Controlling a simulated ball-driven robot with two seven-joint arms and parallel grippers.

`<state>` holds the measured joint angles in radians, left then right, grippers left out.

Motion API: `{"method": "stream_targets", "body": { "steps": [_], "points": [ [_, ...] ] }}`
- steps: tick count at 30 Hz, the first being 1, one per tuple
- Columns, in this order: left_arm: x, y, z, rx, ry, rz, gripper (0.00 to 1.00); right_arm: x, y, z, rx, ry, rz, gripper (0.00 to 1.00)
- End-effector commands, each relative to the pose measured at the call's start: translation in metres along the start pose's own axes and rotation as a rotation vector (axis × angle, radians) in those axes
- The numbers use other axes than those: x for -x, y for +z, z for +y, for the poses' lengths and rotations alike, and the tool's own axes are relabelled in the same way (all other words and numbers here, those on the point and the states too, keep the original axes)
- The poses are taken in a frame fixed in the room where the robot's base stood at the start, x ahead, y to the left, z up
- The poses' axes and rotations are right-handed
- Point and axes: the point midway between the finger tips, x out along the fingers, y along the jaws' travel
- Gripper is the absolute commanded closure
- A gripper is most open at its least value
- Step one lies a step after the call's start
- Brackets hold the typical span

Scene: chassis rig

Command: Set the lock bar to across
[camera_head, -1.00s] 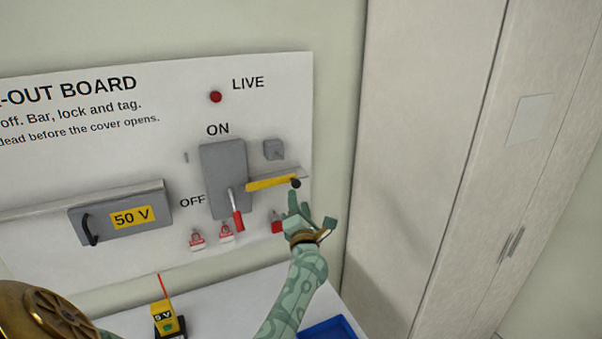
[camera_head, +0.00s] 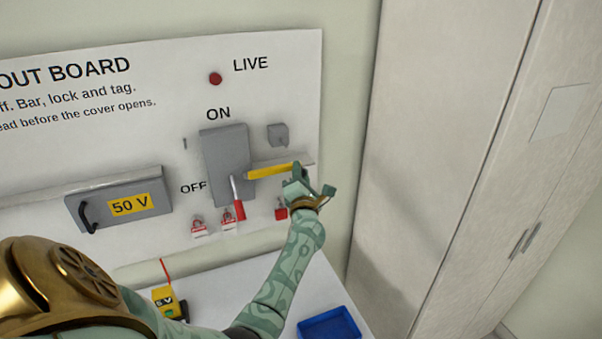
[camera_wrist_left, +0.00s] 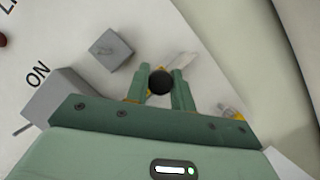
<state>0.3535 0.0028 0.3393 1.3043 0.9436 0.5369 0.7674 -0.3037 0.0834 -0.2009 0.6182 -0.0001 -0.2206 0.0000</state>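The yellow lock bar (camera_head: 272,172) is on the board to the right of the grey switch box (camera_head: 224,160). It runs from the box's edge out to the right, tilted slightly up. Its black knob (camera_wrist_left: 160,82) shows in the left wrist view. My left gripper (camera_head: 294,180) is at the bar's right end and covers the knob in the head view. In the left wrist view the fingers of the gripper (camera_wrist_left: 160,88) lie on either side of the knob, very close to it. I cannot tell whether they press on it. My right gripper is out of view.
The red switch handle (camera_head: 238,208) hangs down beside OFF. Red padlocks or tags (camera_head: 228,219) hang below. A grey block (camera_head: 277,134) sits above the bar. A 50 V cover (camera_head: 150,190) is left. A yellow meter (camera_head: 166,300) and blue tray (camera_head: 329,325) are below.

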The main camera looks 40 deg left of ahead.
Motion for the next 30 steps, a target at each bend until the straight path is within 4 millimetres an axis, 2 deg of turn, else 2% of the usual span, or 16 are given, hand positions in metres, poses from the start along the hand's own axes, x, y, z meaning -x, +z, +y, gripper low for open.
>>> {"method": "stream_targets", "body": {
  "steps": [4, 12, 22, 23, 25, 30],
  "points": [
    [0.002, -0.007, 0.008, -0.005, 0.002, 0.001, 1.00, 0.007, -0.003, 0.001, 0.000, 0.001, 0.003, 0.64],
    [0.017, -0.043, 0.037, -0.005, 0.002, 0.000, 1.00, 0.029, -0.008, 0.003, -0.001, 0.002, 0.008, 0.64],
    [0.019, -0.049, 0.039, 0.000, 0.005, 0.002, 1.00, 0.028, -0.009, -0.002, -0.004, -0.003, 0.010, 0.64],
    [0.019, -0.049, 0.039, 0.000, 0.005, 0.002, 0.73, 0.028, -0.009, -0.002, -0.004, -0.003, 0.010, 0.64],
    [0.019, -0.049, 0.039, 0.000, 0.005, 0.002, 0.54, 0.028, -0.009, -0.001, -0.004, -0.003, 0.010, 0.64],
    [0.019, -0.048, 0.039, 0.000, 0.003, 0.001, 0.54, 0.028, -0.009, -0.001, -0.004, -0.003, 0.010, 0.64]
  ]
}}
